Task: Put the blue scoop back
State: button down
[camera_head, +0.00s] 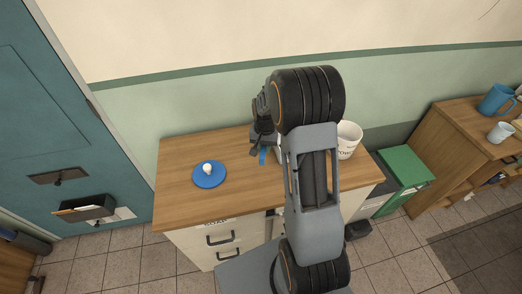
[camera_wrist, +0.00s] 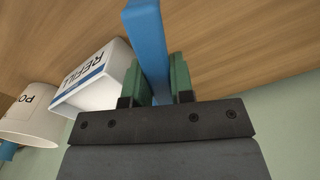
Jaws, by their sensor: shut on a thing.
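The blue scoop (camera_wrist: 148,40) shows in the wrist view as a long flat blue bar between the two green pads of my gripper (camera_wrist: 157,78). My gripper is shut on it. In the head view my gripper (camera_head: 262,142) hangs over the wooden cabinet top, and a small blue piece of the scoop (camera_head: 262,157) shows below it. The rest of the scoop is hidden or out of frame. A white tub (camera_head: 348,140) with dark lettering stands right of my arm. It shows in the wrist view (camera_wrist: 30,118), its lettering partly cut off.
A white box marked REFILL (camera_wrist: 92,80) stands close beside my gripper. A blue disc with a white knob (camera_head: 209,174) lies on the left of the cabinet top (camera_head: 180,150). A green-lidded bin (camera_head: 405,167) and a shelf with a blue jug (camera_head: 495,99) are at right.

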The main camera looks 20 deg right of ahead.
jog(key=w+f, duration=0.2)
jog(key=f, duration=0.1)
jog(key=shift+w+f+p, duration=0.1)
jog(key=shift+w+p, duration=0.2)
jog(key=shift+w+d+f, duration=0.1)
jog(key=shift+w+f, duration=0.1)
jog(key=shift+f, duration=1.55)
jog(key=shift+f, duration=0.2)
jog(key=c, duration=1)
grip_release()
jog(key=shift+r, duration=0.1)
